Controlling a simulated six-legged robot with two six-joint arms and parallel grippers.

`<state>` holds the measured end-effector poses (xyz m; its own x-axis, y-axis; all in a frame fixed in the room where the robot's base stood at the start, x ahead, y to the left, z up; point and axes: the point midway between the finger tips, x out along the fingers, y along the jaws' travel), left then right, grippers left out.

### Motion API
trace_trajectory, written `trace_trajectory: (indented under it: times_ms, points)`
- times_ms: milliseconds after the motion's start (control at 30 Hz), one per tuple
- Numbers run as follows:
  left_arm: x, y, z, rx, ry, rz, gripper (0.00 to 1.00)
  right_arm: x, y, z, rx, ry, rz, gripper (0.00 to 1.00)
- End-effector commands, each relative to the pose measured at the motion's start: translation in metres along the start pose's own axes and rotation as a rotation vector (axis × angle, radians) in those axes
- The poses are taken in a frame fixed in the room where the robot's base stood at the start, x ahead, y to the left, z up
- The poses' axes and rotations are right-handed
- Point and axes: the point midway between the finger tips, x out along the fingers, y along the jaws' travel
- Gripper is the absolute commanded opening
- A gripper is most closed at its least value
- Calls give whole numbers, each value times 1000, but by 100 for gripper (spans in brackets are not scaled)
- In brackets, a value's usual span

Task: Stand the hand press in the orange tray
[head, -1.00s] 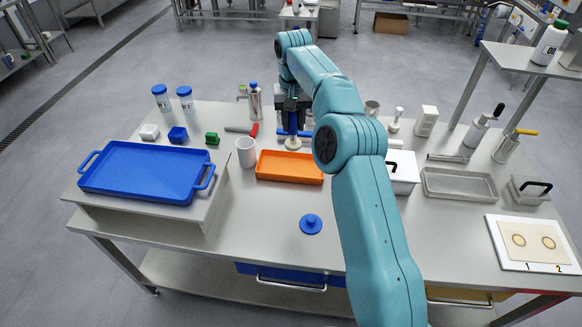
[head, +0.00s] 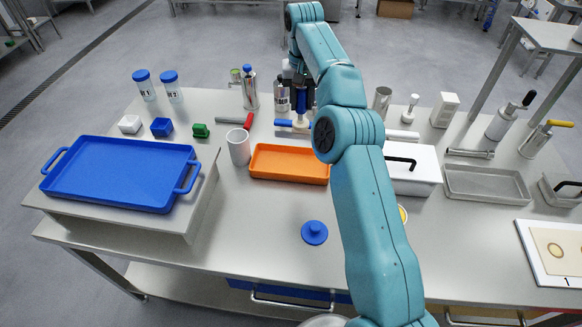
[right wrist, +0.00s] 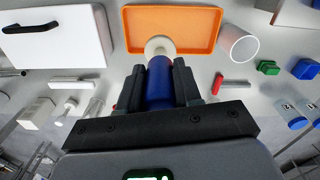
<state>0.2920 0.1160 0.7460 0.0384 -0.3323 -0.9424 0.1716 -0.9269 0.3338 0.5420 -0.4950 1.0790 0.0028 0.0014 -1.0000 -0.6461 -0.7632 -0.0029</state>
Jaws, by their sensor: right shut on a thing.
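The hand press is in my right gripper; its blue handle (head: 301,103) is upright with a pale round foot (head: 302,124) below. In the right wrist view, the handle (right wrist: 160,82) is between the two black fingers and the foot (right wrist: 159,46) overlaps the tray's edge. My right gripper (head: 299,88) is shut on the handle, behind the orange tray in the head view. The orange tray (head: 289,163) is empty where it shows; it also shows in the right wrist view (right wrist: 190,27). The foot's height is hard to tell. My left gripper is not in view.
A white mug (head: 238,147) stands just left of the tray. A white box with a black handle (head: 425,172) is to its right. A blue knobbed lid (head: 314,232) lies in front. A raised blue tray (head: 120,172) is at left. A red-handled tool (head: 249,120) lies behind the mug.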

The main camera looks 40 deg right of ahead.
Motion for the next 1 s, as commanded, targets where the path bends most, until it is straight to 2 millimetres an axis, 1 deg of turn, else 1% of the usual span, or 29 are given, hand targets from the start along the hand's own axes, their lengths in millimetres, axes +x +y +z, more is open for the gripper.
trace_trajectory:
  times_ms: [67,133,200,267,300,500,600,800,1000]
  points:
    - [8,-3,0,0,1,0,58,8,0,2,-1,1,-1,12]
    - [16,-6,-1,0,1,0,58,22,0,4,-1,-1,0,12]
    - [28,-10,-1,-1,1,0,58,42,0,6,0,-1,0,12]
    - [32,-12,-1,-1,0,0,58,58,0,8,-1,-3,1,12]
    - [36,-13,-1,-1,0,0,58,70,0,8,0,-3,0,12]
    - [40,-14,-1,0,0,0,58,124,0,10,-2,-6,1,12]
    - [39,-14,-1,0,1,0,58,144,-1,10,-2,-5,1,12]
    - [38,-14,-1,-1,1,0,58,164,-1,8,-1,-4,1,12]
    - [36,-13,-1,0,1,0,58,196,-1,7,-2,-7,2,12]
